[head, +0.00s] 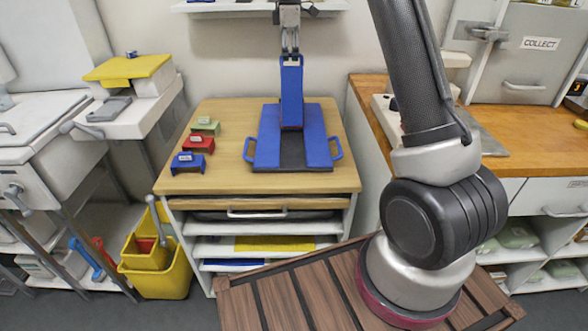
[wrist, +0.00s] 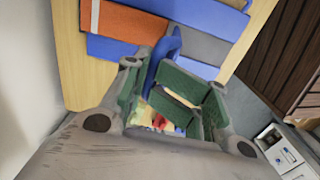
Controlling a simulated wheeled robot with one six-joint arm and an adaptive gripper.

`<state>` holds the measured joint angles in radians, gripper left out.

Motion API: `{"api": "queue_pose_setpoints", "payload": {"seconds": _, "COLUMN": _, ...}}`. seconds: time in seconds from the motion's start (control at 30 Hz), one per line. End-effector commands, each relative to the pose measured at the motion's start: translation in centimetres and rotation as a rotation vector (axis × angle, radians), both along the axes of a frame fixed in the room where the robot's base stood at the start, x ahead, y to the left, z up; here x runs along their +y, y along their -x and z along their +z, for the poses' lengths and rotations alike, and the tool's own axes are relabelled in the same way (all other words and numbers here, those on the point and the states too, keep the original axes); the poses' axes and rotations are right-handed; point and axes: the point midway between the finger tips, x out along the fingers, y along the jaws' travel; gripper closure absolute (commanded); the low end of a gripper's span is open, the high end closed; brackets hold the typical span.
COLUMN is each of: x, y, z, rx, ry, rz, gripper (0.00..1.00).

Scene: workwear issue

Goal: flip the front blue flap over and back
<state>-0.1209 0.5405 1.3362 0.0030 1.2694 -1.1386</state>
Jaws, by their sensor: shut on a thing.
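A blue folding board (head: 318,142) lies on the wooden table, with a loop handle at its left and right sides and a dark grey strip down its middle. One blue flap (head: 291,85) stands roughly upright above the board, its blue face toward the head camera. My gripper (head: 290,50) is at the flap's top end, coming from above. In the wrist view my gripper (wrist: 172,88) has its green-padded fingers around a blue handle part (wrist: 166,52). An orange face (wrist: 132,22) with a pale stripe shows beyond it. The fingertips' exact contact is partly hidden.
A wooden counter (head: 484,125) is at right, partly behind my arm. The table's front edge is clear.

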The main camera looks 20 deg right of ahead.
Motion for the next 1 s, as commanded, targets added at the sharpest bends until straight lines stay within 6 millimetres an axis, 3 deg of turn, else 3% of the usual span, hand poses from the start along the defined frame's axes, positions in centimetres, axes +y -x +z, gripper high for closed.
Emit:
{"api": "queue_pose_setpoints", "payload": {"seconds": 0.07, "x": 0.2, "y": 0.8, "z": 0.9, "rx": -0.004, "ry": 0.000, "rz": 0.000, "gripper": 0.85}}
{"api": "queue_pose_setpoints", "payload": {"seconds": 0.13, "x": 0.4, "y": 1.6, "z": 1.5, "rx": -0.004, "ry": 0.001, "rz": 0.000, "gripper": 0.92}}
{"api": "queue_pose_setpoints", "payload": {"seconds": 0.4, "x": 0.9, "y": 3.5, "z": 3.1, "rx": -0.005, "ry": 0.002, "rz": -0.001, "gripper": 0.93}}
{"api": "queue_pose_setpoints", "payload": {"seconds": 0.57, "x": 1.1, "y": 4.4, "z": 3.0, "rx": -0.003, "ry": 0.002, "rz": -0.001, "gripper": 0.93}}
{"api": "queue_pose_setpoints", "payload": {"seconds": 0.8, "x": 2.1, "y": 7.5, "z": 2.0, "rx": -0.003, "ry": 0.002, "rz": 0.000, "gripper": 0.96}}
{"api": "queue_pose_setpoints", "payload": {"seconds": 1.0, "x": 2.5, "y": 9.0, "z": 1.4, "rx": -0.004, "ry": 0.002, "rz": -0.002, "gripper": 1.00}}
